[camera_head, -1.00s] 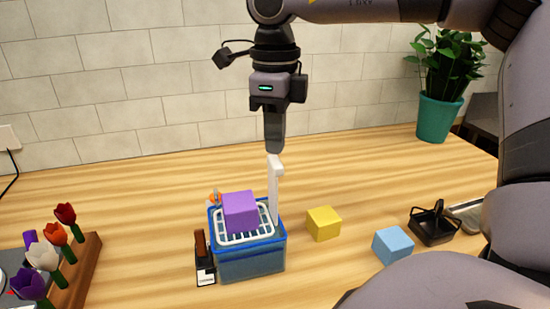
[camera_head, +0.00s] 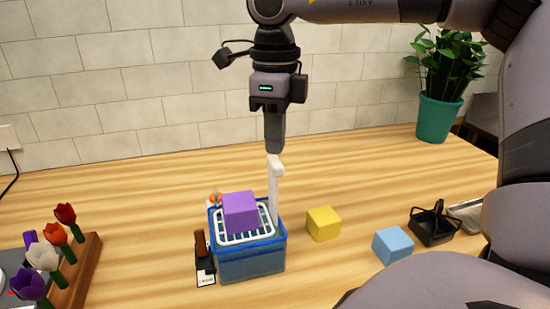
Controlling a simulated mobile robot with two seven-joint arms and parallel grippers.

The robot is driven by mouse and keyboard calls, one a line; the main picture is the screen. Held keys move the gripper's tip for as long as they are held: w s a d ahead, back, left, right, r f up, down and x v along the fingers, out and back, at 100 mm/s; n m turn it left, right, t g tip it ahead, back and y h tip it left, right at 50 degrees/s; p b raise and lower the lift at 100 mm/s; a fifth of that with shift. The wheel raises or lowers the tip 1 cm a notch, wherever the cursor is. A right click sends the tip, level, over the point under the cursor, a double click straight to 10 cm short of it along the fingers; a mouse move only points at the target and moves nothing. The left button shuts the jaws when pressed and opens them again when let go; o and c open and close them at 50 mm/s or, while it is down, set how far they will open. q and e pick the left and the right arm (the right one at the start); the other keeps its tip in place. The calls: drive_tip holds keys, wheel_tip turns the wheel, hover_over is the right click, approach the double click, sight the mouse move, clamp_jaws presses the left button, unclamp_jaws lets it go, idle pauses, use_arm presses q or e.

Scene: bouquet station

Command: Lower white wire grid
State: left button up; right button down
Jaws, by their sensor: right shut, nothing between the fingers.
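A white wire grid (camera_head: 233,239) lies in the top of a blue basket (camera_head: 250,264) on the table. A purple cube (camera_head: 240,211) rests on the grid. A white upright handle (camera_head: 274,195) rises at the grid's right back side. My right gripper (camera_head: 274,150) points straight down, shut and empty, with its tip right at the top of the handle. I cannot tell whether it touches the handle. My left gripper is not in view.
A yellow cube (camera_head: 323,223), a blue cube (camera_head: 392,246) and a black caddy (camera_head: 434,224) stand to the right. A small dark item with a label (camera_head: 206,279) stands left of the basket. Tulips in a wooden rack (camera_head: 78,275) are at far left. The table behind is clear.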

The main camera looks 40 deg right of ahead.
sight(275, 161)
drive_tip(key=shift+f, duration=0.15)
drive_tip(key=shift+f+b, duration=1.65)
drive_tip(key=shift+f, duration=0.35)
drive_tip(key=shift+f+b, duration=1.2)
drive_tip(key=shift+f, duration=0.35)
drive_tip(key=shift+f+b, duration=0.8)
drive_tip(key=shift+f, duration=0.05)
drive_tip(key=shift+r+p, duration=2.1)
drive_tip(key=shift+r, duration=0.55)
drive_tip(key=shift+f, duration=0.1)
